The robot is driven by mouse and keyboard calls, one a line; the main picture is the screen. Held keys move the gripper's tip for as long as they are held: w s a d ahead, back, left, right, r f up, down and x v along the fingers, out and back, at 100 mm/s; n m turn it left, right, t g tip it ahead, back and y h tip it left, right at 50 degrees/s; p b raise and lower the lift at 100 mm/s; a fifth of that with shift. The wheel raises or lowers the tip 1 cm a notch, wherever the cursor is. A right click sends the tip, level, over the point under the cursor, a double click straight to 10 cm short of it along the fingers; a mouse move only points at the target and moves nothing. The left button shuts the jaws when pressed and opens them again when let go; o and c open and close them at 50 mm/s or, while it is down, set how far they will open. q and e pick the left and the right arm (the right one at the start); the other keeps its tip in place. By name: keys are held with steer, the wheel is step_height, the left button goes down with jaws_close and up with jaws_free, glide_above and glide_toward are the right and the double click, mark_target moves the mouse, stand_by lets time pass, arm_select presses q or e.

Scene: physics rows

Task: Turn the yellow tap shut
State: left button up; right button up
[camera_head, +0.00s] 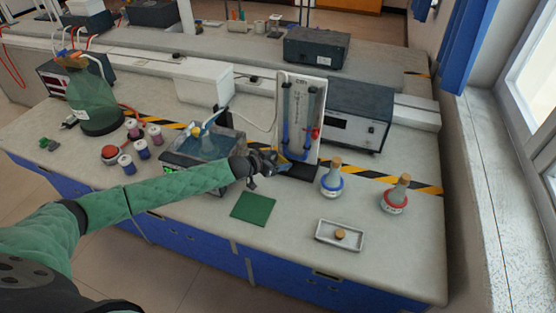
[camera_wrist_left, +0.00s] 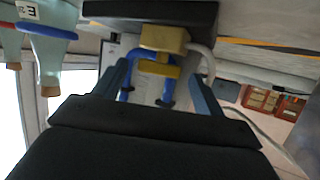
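My left gripper (camera_head: 262,164) is at the lower front of a white upright panel (camera_head: 301,95) with blue tubes. In the left wrist view, the yellow tap (camera_wrist_left: 164,38) shows as a block with a yellow bar (camera_wrist_left: 157,69) below it in the picture, joined to blue tubing. The two fingers of the left gripper (camera_wrist_left: 162,66) are spread on either side of the bar, with visible gaps. I cannot tell whether either finger touches it. In the head view the tap is mostly hidden by the gripper. My right gripper is not in view.
A water bath (camera_head: 205,146) stands left of the panel. Blue-ringed (camera_head: 331,180) and red-ringed (camera_head: 396,194) flasks stand to the right. A white tray (camera_head: 339,235) and a green mat (camera_head: 253,208) lie in front. A red tap (camera_head: 316,133) is on the panel's right.

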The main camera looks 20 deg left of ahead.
arm_select(q)
steer(key=shift+s, duration=0.1)
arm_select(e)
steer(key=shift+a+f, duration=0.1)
arm_select(q)
steer(key=shift+s+a+b, duration=0.25)
steer(key=shift+b, duration=0.05)
steer(key=b+v, duration=0.2)
steer(key=v, duration=0.5)
steer(key=shift+r+b, duration=0.2)
steer(key=shift+b, duration=0.15)
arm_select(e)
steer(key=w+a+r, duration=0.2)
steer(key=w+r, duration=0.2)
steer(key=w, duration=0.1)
